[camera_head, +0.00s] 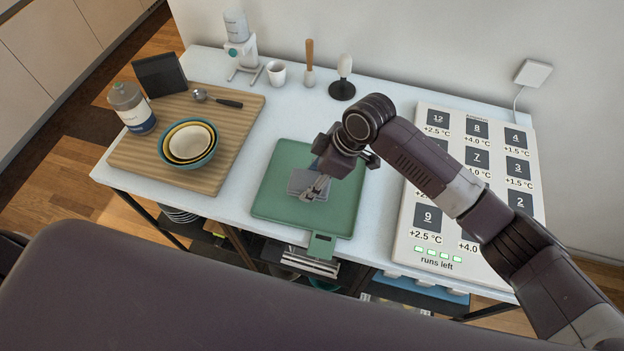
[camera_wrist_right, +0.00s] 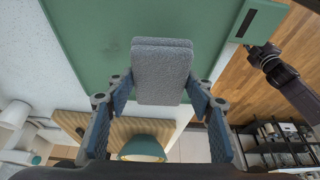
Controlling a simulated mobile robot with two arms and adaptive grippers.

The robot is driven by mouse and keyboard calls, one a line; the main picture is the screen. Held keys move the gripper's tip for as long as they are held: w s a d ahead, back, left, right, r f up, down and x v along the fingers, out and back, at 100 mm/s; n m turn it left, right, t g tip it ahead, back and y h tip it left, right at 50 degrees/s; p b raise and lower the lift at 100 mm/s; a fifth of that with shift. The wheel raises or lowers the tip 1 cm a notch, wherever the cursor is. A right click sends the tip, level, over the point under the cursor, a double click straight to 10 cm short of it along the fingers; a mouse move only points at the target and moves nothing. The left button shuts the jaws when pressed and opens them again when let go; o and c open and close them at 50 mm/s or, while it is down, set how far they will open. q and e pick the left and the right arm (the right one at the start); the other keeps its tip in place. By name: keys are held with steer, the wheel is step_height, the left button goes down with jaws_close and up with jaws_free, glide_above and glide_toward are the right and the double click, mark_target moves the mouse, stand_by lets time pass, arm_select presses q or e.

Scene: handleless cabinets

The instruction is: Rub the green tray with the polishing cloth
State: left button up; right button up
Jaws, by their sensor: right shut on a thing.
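The green tray (camera_head: 275,205) lies flat on the white table, with a tab at its front edge; it also fills the top of the right wrist view (camera_wrist_right: 95,45). My right gripper (camera_head: 318,188) is over the middle of the tray, pointing down. It is shut on the grey polishing cloth (camera_wrist_right: 162,75), a thick pad between the fingers. In the head view the cloth (camera_head: 300,182) is low over the tray; I cannot tell if it touches. A dark part at the right of the wrist view seems to be my left gripper (camera_wrist_right: 264,56), its fingers unclear.
Left of the tray, a wooden board (camera_head: 225,112) holds nested bowls (camera_head: 200,160), a bottle (camera_head: 130,108) and a spoon (camera_head: 218,100). A cup (camera_head: 276,74) and a black stand (camera_head: 342,88) are behind. A numbered panel (camera_head: 405,235) is on the right, under my arm.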

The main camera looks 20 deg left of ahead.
mark_target(305, 181)
steer(key=shift+r+p, duration=0.35)
steer(key=shift+r, duration=0.4)
steer(key=shift+s+r+p, duration=0.15)
steer(key=shift+r+p, duration=0.55)
steer(key=shift+r, duration=0.1)
steer(key=shift+r+p, duration=0.4)
